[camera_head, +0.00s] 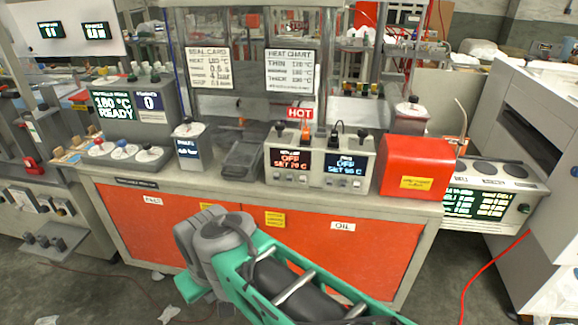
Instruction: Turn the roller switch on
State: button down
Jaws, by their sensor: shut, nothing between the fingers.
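A pale control box (318,184) stands on the bench. Its left screen (290,161) shows OFF and SET 70 C in orange on black. Its right screen (345,171) shows OFF and a set temperature in blue. Their small headings are too blurred to read, so I cannot tell which belongs to the roller. Small switches stand along the box top, including a dark one (280,128) at the left and another dark one (361,134) at the right. My arm crosses the lower foreground, well in front of the bench; my gripper does not show.
A red-orange housing (418,163) stands right of the box. A dark tray (246,159) and a small dispenser-like unit (191,146) stand left. A red cable (486,270) lies on the floor at right.

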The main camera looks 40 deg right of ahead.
aim_at(279, 126)
jog(key=z, duration=1.4)
jog(key=i, duration=0.2)
jog(key=u, duration=0.1)
